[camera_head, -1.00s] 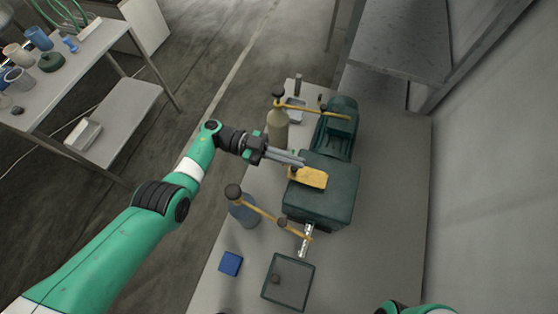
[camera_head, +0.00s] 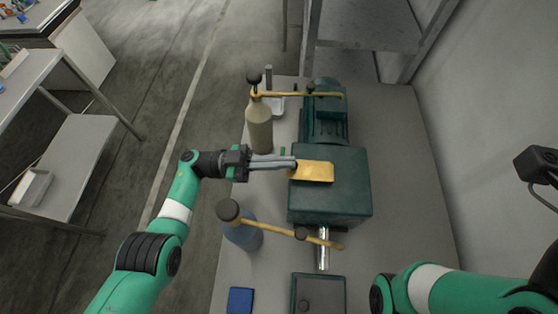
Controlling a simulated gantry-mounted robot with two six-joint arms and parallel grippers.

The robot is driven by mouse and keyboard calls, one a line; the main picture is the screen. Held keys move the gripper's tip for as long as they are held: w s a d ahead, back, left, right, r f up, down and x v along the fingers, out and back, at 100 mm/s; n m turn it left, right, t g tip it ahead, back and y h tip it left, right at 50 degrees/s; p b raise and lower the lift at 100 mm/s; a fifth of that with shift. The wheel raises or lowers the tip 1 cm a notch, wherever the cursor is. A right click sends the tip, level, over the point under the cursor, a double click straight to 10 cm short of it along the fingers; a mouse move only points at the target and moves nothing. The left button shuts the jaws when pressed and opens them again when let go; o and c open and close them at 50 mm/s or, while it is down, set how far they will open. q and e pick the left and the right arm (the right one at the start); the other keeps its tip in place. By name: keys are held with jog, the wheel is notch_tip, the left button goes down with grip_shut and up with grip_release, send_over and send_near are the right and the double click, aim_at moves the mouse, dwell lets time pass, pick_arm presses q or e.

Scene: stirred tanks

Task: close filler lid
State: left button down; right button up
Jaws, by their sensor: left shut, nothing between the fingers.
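A dark green machine stands on the grey table, with a gearbox-like block (camera_head: 345,197) and a ribbed motor part (camera_head: 325,112) behind it. A yellow plate (camera_head: 316,171), which may be the filler lid, lies on top of the block near its left edge. My left gripper (camera_head: 294,163) is shut and empty, its fingertips at the plate's left edge by a small dark knob. I cannot tell whether they touch. Of my right arm, only links show at the lower right; its gripper is not visible.
A beige bottle (camera_head: 260,130) and a blue bottle (camera_head: 243,235) stand left of the machine, each near a yellow bar. A metal shaft (camera_head: 323,250) sticks out in front. A blue block (camera_head: 240,300) and a dark square box (camera_head: 318,294) lie nearer. The table's right side is clear.

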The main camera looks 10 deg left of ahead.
pick_arm(q)
jog(key=shift+f, duration=0.15)
dwell(0.5)
jog(key=a+b, duration=0.2)
jog(key=a, duration=0.7)
jog(key=shift+s+a+r, duration=0.2)
jog(key=shift+s+a, duration=0.1)
jog(key=shift+s, duration=0.15)
